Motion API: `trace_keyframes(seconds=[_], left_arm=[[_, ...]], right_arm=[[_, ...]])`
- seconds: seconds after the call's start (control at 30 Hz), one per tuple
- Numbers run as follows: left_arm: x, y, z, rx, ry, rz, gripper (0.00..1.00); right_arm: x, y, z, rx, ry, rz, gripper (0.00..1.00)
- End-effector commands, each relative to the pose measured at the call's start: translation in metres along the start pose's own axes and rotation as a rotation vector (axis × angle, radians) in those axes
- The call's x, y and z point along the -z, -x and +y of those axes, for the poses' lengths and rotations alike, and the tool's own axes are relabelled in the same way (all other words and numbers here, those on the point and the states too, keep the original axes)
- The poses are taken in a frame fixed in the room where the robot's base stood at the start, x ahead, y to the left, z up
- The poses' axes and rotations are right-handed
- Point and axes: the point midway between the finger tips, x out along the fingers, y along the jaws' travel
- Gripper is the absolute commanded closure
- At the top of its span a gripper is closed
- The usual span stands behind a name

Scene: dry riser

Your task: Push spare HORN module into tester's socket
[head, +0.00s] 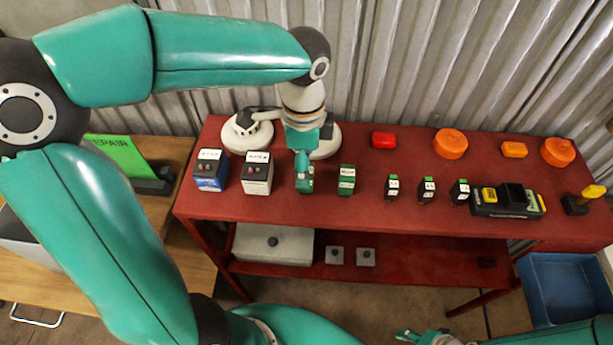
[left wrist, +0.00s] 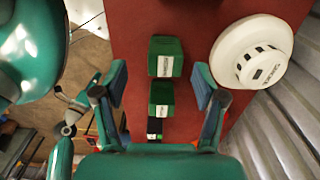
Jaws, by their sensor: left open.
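Two green modules with white labels stand on the red bench. The left one (head: 309,187) is partly hidden by my left gripper (head: 302,164), and the right one (head: 347,180) stands clear. The left wrist view shows two green blocks, an upper one (left wrist: 166,57) and a lower one (left wrist: 161,97). There my left gripper (left wrist: 160,82) is open, its fingers apart on either side of the row. I cannot read which module is HORN. The tester (head: 487,208), with yellow and black parts, lies farther right. My right gripper (head: 418,337) is at the bottom edge, away from the bench.
Blue (head: 210,172) and white (head: 257,174) boxes stand left of the green modules. Three small black-and-white modules (head: 427,190) stand between them and the tester. Round white detectors (head: 247,136) and orange and red parts (head: 450,143) line the back. A blue bin (head: 565,290) is at right.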

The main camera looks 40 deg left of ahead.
Motion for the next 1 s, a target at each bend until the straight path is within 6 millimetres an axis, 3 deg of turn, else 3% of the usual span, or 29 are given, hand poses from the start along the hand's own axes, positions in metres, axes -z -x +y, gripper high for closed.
trace_keyframes(seconds=[0.4, 0.67, 1.0], left_arm=[[0.003, -0.048, -0.007, -0.002, 0.0, -0.002, 0.29], [0.003, -0.051, -0.007, 0.0, 0.0, 0.0, 0.29], [0.003, -0.05, -0.007, 0.0, 0.001, 0.0, 0.84]], right_arm=[[0.0, 0.008, -0.003, 0.0, 0.0, 0.0, 0.6], [0.0, 0.008, -0.003, 0.0, 0.0, 0.0, 0.6], [0.0, 0.008, -0.003, 0.0, 0.0, 0.0, 0.6]])
